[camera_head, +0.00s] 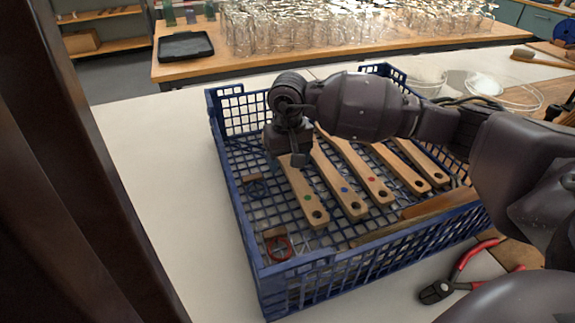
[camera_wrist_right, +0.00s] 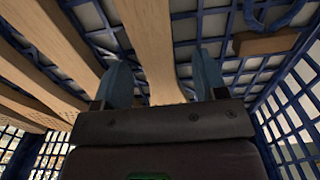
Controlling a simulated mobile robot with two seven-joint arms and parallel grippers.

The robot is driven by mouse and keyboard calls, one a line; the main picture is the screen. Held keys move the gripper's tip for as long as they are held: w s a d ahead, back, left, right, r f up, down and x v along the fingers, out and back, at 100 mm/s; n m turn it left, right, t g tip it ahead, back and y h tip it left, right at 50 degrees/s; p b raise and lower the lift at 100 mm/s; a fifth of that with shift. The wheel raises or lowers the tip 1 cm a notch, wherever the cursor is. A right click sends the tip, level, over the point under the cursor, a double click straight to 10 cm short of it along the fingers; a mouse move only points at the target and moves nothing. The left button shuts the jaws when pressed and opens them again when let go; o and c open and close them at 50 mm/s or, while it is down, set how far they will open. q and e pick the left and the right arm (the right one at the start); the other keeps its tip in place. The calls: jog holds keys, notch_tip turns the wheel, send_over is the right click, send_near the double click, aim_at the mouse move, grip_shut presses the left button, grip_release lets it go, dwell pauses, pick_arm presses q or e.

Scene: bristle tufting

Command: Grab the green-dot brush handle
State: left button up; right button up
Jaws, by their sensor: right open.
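The green-dot brush handle (camera_head: 299,188) is a pale wooden bar with a hole at its near end. It lies in the blue crate (camera_head: 243,223), leftmost of the row of handles. My right gripper (camera_head: 288,150) is over its far end and hides that part. In the right wrist view the open blue fingers (camera_wrist_right: 162,84) stand on either side of a wooden bar (camera_wrist_right: 152,45), which by its place is the green-dot handle. Its dot does not show there, and I cannot tell whether the fingers touch it. My left gripper is not in view.
Handles with a blue dot (camera_head: 338,182) and a red dot (camera_head: 362,172) lie to the right, with more beyond. Red-handled pliers (camera_head: 460,272) lie outside, at front right. Glassware (camera_head: 300,25) fills the back table.

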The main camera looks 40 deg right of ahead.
jog(key=c, duration=1.1)
jog(key=shift+r, duration=0.15)
